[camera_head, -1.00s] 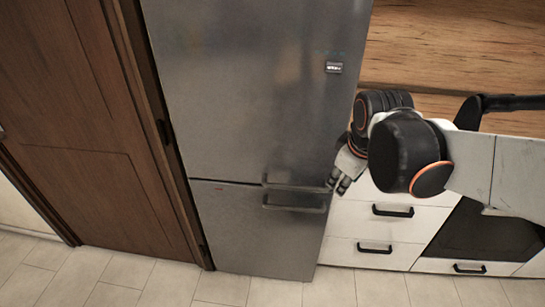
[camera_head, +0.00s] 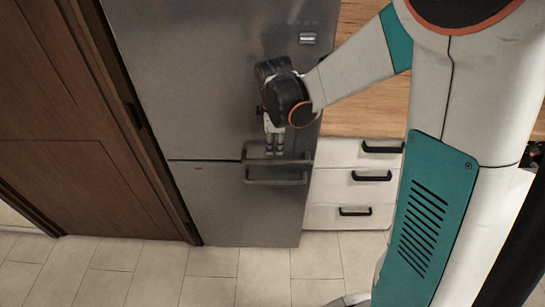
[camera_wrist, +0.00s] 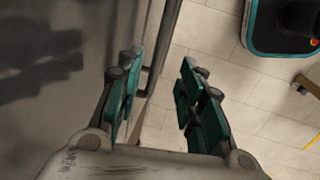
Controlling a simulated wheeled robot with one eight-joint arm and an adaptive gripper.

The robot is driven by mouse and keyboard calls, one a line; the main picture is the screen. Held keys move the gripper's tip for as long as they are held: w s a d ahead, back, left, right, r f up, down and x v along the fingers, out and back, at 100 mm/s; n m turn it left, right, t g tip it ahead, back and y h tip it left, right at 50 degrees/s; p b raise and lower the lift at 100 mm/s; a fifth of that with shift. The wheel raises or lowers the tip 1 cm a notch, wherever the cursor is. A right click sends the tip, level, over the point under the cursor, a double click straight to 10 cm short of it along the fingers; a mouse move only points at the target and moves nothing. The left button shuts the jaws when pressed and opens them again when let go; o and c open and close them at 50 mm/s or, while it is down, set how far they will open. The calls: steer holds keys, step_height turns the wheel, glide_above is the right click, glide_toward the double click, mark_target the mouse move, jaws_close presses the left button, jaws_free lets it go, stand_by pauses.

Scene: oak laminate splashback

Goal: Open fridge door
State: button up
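The grey fridge (camera_head: 205,95) stands shut, with an upper door and a lower door. The upper handle (camera_head: 299,161) is a horizontal bar at the bottom of the upper door. The lower handle (camera_head: 277,181) sits just below it. My gripper (camera_head: 274,153) points down at the upper handle, its fingertips overlapping that bar in the head view. In the wrist view my gripper (camera_wrist: 161,63) has its teal fingers apart. A dark handle bar (camera_wrist: 144,82) shows beside the left finger, near the fridge front (camera_wrist: 60,55). I cannot tell whether a finger touches it.
White drawers (camera_head: 350,189) with black handles stand right of the fridge, below a wooden splashback. A brown wooden door (camera_head: 75,140) is at the left. The tiled floor (camera_head: 210,285) in front is clear.

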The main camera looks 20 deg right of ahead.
mark_target(275, 160)
steer(key=f+b, duration=0.1)
steer(key=f, duration=0.2)
steer(key=w+f+b, duration=0.1)
steer(key=f, duration=0.2)
steer(key=f+b, duration=0.1)
steer(key=f, duration=0.2)
steer(key=shift+w+d+f, duration=0.25)
steer(key=shift+w+d, duration=0.05)
steer(key=shift+w, duration=0.05)
jaws_close()
